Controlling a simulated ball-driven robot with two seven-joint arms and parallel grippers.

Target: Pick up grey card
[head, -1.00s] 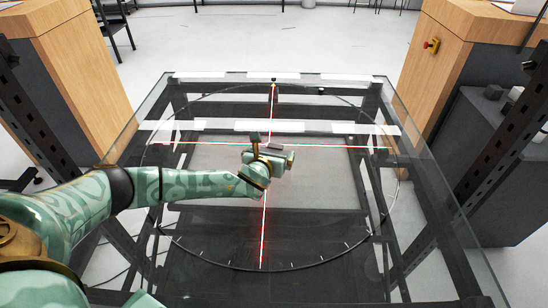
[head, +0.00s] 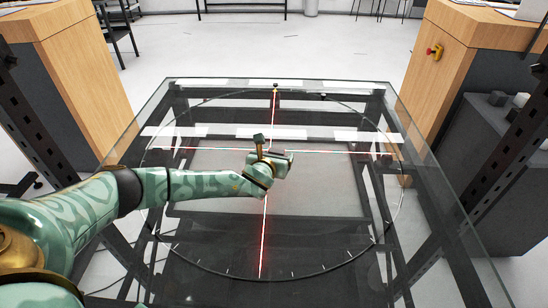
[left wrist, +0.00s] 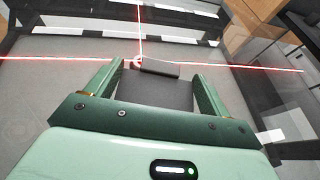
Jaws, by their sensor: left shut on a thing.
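The grey card (left wrist: 155,88) is a dark flat piece with a raised strip along its far edge. In the left wrist view it sits between the two green fingers of my left gripper (left wrist: 158,68). My left gripper is shut on it. In the head view this gripper (head: 273,153) is over the middle of the glass turntable (head: 315,190), close to where the red lines cross. The card is mostly hidden by the gripper there, and I cannot tell whether it touches the glass. My right gripper is not in view.
Red laser lines cross on the glass. Wooden cabinets stand at the left (head: 75,70) and right (head: 470,60), the right one with a red emergency button (head: 434,52). Dark upright posts flank the table. The rest of the glass top is clear.

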